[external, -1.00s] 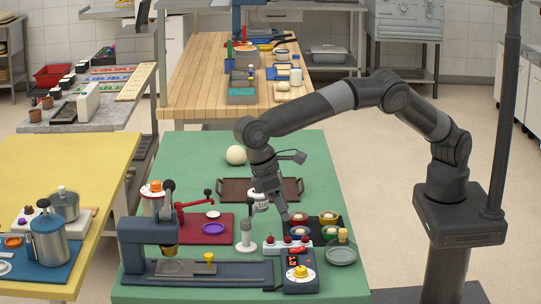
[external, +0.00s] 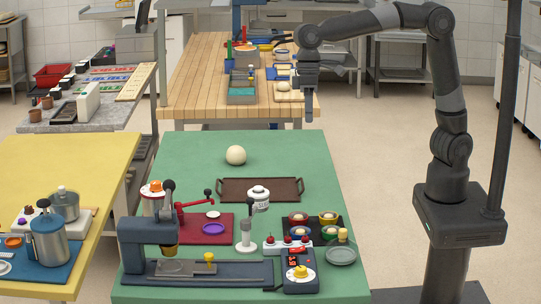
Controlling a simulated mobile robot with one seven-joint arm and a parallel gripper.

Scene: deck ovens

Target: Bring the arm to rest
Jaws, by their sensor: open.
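My arm is raised and bent. My gripper (external: 307,112) points down, high in the picture, and appears in front of the right part of the wooden table and the back right edge of the green table (external: 190,150). It is open and holds nothing that I can see. It is well clear of the things on the green table.
The wooden table (external: 195,85) stands behind.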

